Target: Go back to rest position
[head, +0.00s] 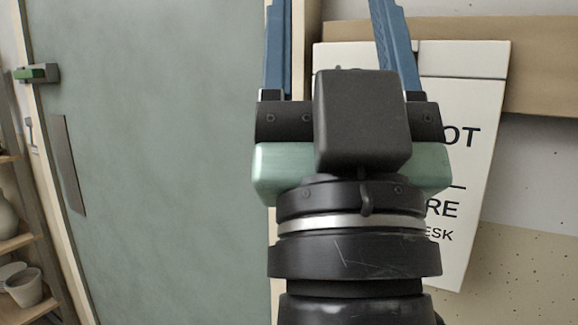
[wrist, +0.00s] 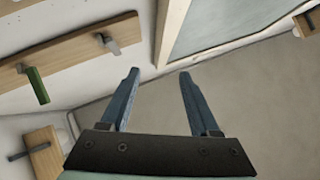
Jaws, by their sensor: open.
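My gripper (head: 332,8) points up in the middle of the head view, with its two blue fingers spread apart. The fingertips run to the top edge of that view. In the wrist view my gripper (wrist: 159,73) is also open, and nothing shows between the fingers. Neither finger visibly touches anything.
A grey-green door (head: 150,150) fills the left of the head view. A white sign (head: 465,90) hangs behind my gripper, partly hidden. Shelves with pots (head: 25,287) stand at the far left. In the wrist view, a wooden rail (wrist: 75,50) carries a hook and a green item (wrist: 33,84).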

